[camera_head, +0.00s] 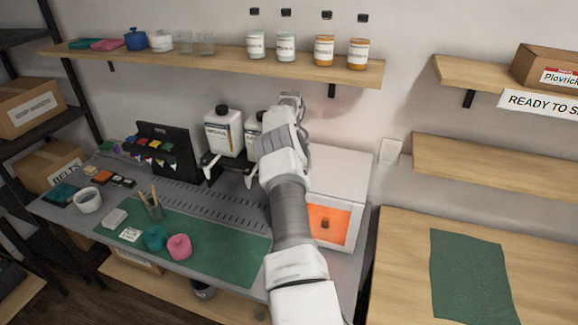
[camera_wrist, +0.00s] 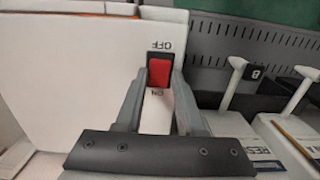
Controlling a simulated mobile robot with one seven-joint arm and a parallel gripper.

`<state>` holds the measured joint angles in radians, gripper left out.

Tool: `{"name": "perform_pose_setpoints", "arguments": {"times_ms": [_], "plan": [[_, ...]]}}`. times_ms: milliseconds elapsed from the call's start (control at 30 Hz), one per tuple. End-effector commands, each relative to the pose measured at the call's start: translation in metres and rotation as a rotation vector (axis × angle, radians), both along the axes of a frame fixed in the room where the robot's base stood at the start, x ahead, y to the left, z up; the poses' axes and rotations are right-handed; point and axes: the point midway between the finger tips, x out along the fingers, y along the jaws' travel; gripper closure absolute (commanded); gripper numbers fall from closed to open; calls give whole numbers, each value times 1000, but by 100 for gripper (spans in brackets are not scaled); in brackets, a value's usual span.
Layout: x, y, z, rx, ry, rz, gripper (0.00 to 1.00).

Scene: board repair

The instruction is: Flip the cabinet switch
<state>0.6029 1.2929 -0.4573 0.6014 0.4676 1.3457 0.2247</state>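The white cabinet (camera_head: 340,170) with an orange front window (camera_head: 328,226) stands at the right end of the grey workbench, partly behind my arm. In the wrist view the cabinet (camera_wrist: 70,70) fills the left side. Its red rocker switch (camera_wrist: 156,72) sits in a dark frame between upside-down "OFF" and "ON" labels, "OFF" above it in the picture. My gripper (camera_wrist: 161,82) has its fingers apart, one on each side of the switch, with pale surface visible between them. I cannot tell whether the tips touch it. The switch is hidden in the head view.
White bottles (camera_head: 222,132) in a black holder stand left of my arm. A wooden shelf (camera_head: 220,62) with jars runs above the bench. A green mat (camera_head: 205,232) holds pink and teal items. A wooden table (camera_head: 400,260) is at right.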

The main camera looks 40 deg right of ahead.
Motion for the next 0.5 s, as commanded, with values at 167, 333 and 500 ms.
{"name": "perform_pose_setpoints", "arguments": {"times_ms": [167, 333, 500], "plan": [[0, 0, 0, 0, 1, 0, 38], [-1, -1, 0, -1, 2, 0, 38], [-1, 0, 0, -6, 0, 0, 38]]}}
